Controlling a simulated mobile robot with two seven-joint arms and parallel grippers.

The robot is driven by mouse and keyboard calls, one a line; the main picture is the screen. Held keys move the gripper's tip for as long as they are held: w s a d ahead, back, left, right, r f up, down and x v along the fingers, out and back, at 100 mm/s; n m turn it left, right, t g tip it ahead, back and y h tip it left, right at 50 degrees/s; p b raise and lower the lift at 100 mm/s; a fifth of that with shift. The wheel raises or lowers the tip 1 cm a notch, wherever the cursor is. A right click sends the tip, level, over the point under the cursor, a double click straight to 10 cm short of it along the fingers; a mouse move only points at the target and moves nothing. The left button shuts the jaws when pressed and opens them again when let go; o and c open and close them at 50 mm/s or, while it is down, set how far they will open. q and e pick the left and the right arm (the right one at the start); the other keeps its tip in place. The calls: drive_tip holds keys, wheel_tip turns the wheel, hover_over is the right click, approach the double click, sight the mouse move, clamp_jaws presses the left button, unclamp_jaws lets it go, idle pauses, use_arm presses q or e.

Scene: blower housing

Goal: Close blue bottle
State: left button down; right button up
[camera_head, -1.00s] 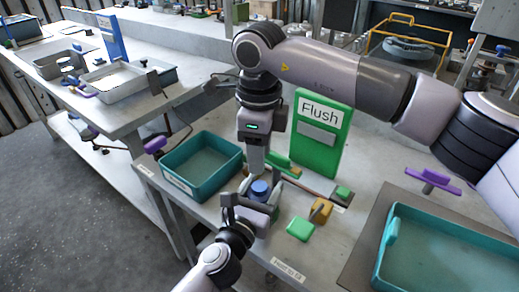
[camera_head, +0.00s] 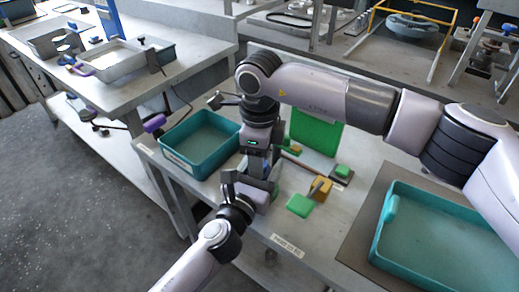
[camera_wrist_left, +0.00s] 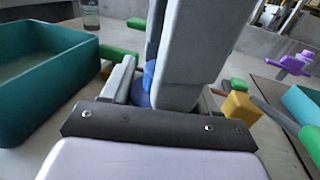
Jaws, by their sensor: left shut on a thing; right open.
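The blue bottle (camera_wrist_left: 140,94) shows only as a small blue patch in the left wrist view, mostly hidden behind the fingers. In the head view I cannot make it out. My left gripper (camera_head: 248,184) is shut on the bottle low over the table and also shows in the left wrist view (camera_wrist_left: 160,92). My right gripper (camera_head: 259,172) points straight down from above, right over the bottle. Its grey fingers (camera_wrist_left: 190,60) are open and stand around or close against the bottle's top; contact cannot be told.
A teal bin (camera_head: 203,143) stands left of the grippers. A green block (camera_head: 300,205) and a yellow block (camera_head: 321,188) lie to the right. A green sign panel (camera_head: 316,132) stands behind. A large teal tray (camera_head: 440,277) sits at the right on a dark mat.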

clamp_jaws()
drive_tip(key=m, duration=0.6)
drive_tip(key=shift+m, duration=0.3)
drive_tip(key=shift+o, duration=1.3)
unclamp_jaws()
